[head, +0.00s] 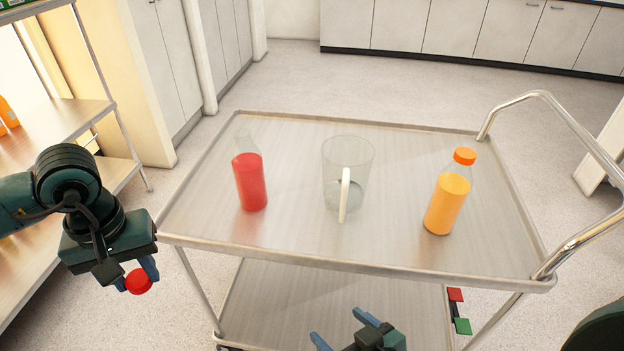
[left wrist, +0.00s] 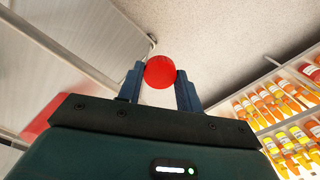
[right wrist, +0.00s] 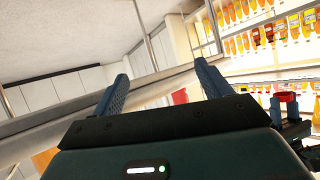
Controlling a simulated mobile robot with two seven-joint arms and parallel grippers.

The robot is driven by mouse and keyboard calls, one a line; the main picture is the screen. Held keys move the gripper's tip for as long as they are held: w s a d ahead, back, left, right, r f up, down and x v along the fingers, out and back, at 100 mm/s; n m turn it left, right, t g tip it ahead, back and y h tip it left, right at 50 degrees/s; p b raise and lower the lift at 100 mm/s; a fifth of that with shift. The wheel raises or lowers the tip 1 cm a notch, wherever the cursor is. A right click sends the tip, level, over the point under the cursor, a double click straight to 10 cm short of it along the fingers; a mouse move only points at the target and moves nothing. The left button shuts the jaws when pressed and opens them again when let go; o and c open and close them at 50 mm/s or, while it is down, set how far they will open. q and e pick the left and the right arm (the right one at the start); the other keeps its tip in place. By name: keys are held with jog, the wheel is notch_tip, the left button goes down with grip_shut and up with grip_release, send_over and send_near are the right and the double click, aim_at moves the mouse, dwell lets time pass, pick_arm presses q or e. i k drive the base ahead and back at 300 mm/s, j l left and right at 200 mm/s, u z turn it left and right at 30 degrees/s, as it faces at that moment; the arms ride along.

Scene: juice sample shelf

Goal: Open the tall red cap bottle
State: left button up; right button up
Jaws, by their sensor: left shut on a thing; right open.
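A tall clear bottle of red juice (head: 250,182) stands upright on the left of the cart top, and its neck shows no cap. My left gripper (head: 139,281) is shut on a round red cap (head: 138,282), held left of the cart's near left corner, apart from the bottle. The cap also shows between the fingers in the left wrist view (left wrist: 160,72). My right gripper (head: 345,328) is open and empty in front of the cart's near edge; its spread fingers show in the right wrist view (right wrist: 158,85).
A clear pitcher (head: 347,175) with a white handle stands mid-cart. An orange-capped bottle of orange juice (head: 448,203) stands to its right. The metal cart (head: 300,130) has a raised rim and a handle rail (head: 590,235) at right. A shelf (head: 60,125) stands at left.

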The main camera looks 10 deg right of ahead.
aim_at(247, 161)
jog(key=j+z, duration=0.15)
jog(key=z, duration=2.2)
jog(key=k+j, duration=0.65)
jog(key=i+j, duration=0.4)
jog(key=j+z, duration=0.05)
jog(key=j, duration=0.05)
